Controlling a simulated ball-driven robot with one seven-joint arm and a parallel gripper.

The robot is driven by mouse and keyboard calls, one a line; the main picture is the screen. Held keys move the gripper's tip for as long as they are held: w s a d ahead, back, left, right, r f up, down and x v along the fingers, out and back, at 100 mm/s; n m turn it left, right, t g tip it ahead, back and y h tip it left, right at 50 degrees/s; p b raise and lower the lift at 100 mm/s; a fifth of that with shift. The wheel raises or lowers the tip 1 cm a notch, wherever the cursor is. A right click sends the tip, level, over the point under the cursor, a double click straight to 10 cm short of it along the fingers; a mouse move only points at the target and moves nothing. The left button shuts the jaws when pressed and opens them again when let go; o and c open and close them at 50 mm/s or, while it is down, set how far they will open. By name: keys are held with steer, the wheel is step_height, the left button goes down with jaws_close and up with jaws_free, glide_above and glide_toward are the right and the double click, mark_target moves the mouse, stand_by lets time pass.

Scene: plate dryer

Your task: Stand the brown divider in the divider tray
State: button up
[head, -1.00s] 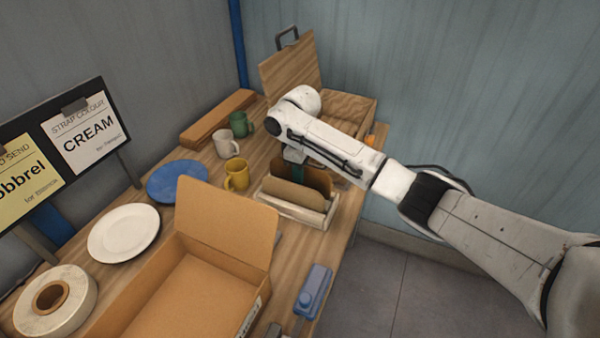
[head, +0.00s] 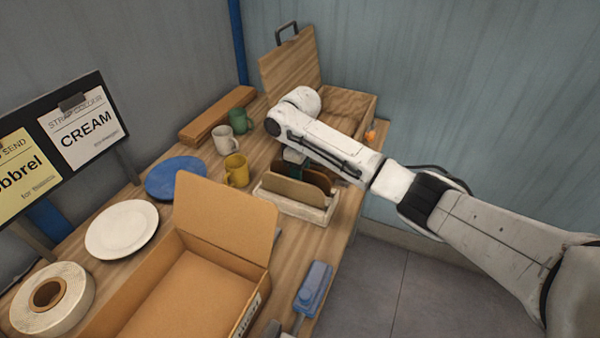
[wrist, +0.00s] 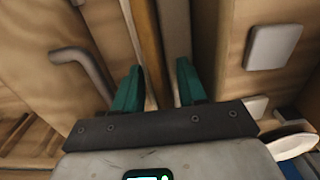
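The wooden divider tray (head: 303,212) stands near the right edge of the table in the head view. A tan divider (head: 293,193) stands tilted at its front, and a darker brown divider (head: 319,179) shows behind it. My gripper (head: 296,160) is over the back of the tray, its fingers mostly hidden there by my arm and the dividers. In the wrist view my gripper's two green fingers (wrist: 160,85) are spread apart. A brown panel edge (wrist: 149,45) runs between them, nearer the left finger, with a gap to the right finger.
Yellow (head: 237,170), white (head: 225,141) and green mugs (head: 238,121) stand left of the tray. An open cardboard box (head: 195,290) is in front. A hinged wooden box (head: 345,108) stands behind my arm. A blue-handled tool (head: 313,288) lies at the table edge.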

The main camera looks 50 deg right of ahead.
step_height(320, 180, up, 11)
steer(key=shift+f+b, duration=0.1)
steer(key=shift+b, duration=0.45)
stand_by(0.9)
